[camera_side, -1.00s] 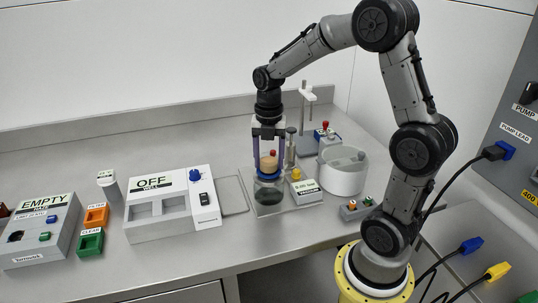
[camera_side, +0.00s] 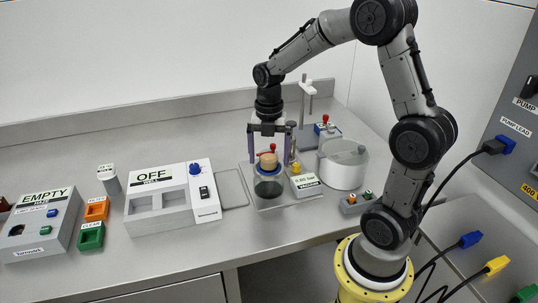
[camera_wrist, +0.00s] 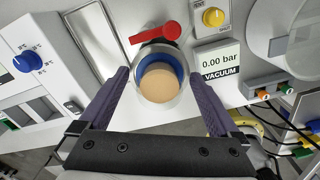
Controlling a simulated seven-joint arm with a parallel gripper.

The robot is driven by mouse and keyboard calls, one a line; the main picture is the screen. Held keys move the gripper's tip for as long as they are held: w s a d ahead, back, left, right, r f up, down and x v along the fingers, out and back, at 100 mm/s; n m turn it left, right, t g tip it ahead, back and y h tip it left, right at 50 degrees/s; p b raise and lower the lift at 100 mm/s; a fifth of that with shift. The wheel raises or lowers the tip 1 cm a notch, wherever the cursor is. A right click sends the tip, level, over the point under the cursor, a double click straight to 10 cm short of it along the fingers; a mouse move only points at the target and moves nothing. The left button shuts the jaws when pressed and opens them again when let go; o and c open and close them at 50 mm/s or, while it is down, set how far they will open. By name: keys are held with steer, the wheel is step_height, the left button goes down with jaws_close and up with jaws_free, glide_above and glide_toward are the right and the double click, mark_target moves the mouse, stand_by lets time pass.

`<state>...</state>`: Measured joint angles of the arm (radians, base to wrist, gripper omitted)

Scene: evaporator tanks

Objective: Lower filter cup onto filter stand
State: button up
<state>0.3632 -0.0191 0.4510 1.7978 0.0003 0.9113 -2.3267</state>
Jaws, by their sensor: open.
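A tan round piece (camera_side: 268,160), which I take to be the filter cup, sits upright on top of a clear glass vessel with a blue collar (camera_side: 268,173), which I take to be the filter stand. In the wrist view the tan cup (camera_wrist: 160,83) is centred inside the blue ring (camera_wrist: 177,62). My gripper (camera_side: 271,162) is open above and around it, with one purple finger on each side. In the wrist view my gripper (camera_wrist: 159,77) shows clear gaps between both fingers and the cup. The lower glass is partly hidden there.
A red lever (camera_wrist: 155,33) is beside the cup. The vacuum display (camera_side: 307,183) and yellow knob stand close to its right, then a white round tub (camera_side: 343,165). The white OFF box (camera_side: 158,205) is to the left. Bare bench lies behind it.

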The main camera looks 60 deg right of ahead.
steer(key=shift+r, duration=0.15)
step_height(320, 180, up, 14)
steer(key=shift+f, duration=0.2)
stand_by(0.4)
steer(key=s+a+r+m+t, duration=0.2)
steer(key=s+a+r+t, duration=0.15)
steer(key=s+a, duration=0.55)
steer(key=s+a+f+m+t, duration=0.1)
steer(key=s+f+m, duration=0.2)
steer(key=m, duration=0.7)
steer(key=s+a+f+m+t, duration=0.1)
steer(key=s+a+f+m, duration=0.1)
steer(key=m, duration=0.8)
steer(key=shift+s+a+f, duration=0.15)
steer(key=shift+s+f, duration=0.7)
steer(key=shift+s, duration=0.15)
